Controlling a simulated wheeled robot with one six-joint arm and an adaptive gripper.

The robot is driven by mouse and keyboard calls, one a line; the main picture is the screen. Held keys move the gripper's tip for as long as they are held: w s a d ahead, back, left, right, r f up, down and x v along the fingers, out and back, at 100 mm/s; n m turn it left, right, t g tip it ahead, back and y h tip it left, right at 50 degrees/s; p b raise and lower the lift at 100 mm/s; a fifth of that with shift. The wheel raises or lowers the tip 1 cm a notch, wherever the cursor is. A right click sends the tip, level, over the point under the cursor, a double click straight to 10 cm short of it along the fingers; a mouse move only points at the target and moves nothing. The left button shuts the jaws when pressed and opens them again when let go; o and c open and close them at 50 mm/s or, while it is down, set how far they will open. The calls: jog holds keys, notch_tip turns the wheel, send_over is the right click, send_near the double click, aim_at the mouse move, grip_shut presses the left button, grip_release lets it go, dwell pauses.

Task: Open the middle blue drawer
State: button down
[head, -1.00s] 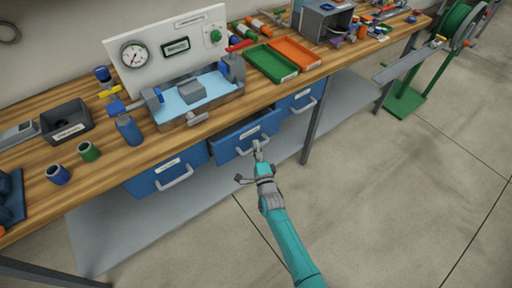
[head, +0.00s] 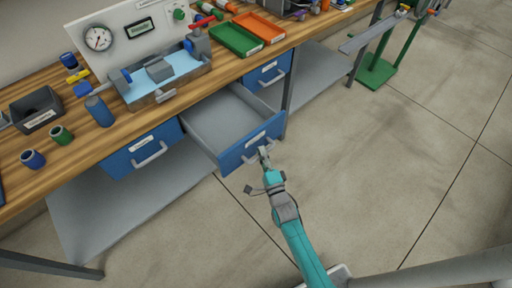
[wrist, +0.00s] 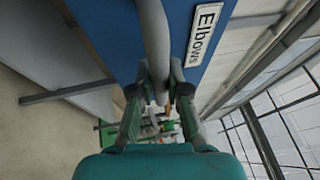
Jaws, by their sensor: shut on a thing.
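The middle blue drawer (head: 239,155) is pulled well out from under the wooden bench in the head view, and its grey inside looks empty. Its bar handle (wrist: 154,45) runs between the fingers in the wrist view, beside a white label reading "Elbows" on the blue front (wrist: 112,30). My gripper (head: 265,155) is shut on this handle, in front of the drawer; it also shows in the wrist view (wrist: 159,88). The fingers partly hide the handle.
Blue drawers on the left (head: 142,150) and right (head: 269,70) are shut. A grey lower shelf (head: 130,205) and a bench leg (head: 291,85) are close by. The wooden bench top (head: 85,150) carries a gauge panel, trays and fittings. Open floor (head: 380,170) lies to the right.

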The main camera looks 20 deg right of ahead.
jog(key=shift+s, duration=0.25)
jog(key=shift+f, duration=0.1)
jog(key=c, duration=1.1)
grip_release()
jog(key=shift+c, duration=0.2)
jog(key=d+v, duration=0.1)
jog(key=v, duration=1)
jog(key=shift+s+a, duration=0.45)
jog(key=s+a+r+n+g+y, duration=0.1)
jog(key=s+r+n, duration=0.3)
jog(key=s, duration=0.5)
jog(key=s+a+r+n+g, duration=0.1)
jog(key=s+n+g, duration=0.1)
jog(key=s+n, duration=0.6)
jog(key=s+a+r+n+g, duration=0.1)
jog(key=s+r+n+g, duration=0.1)
jog(key=s+r+n, duration=0.5)
jog(key=s+r, duration=0.5)
jog(key=shift+s+n+y, duration=0.4)
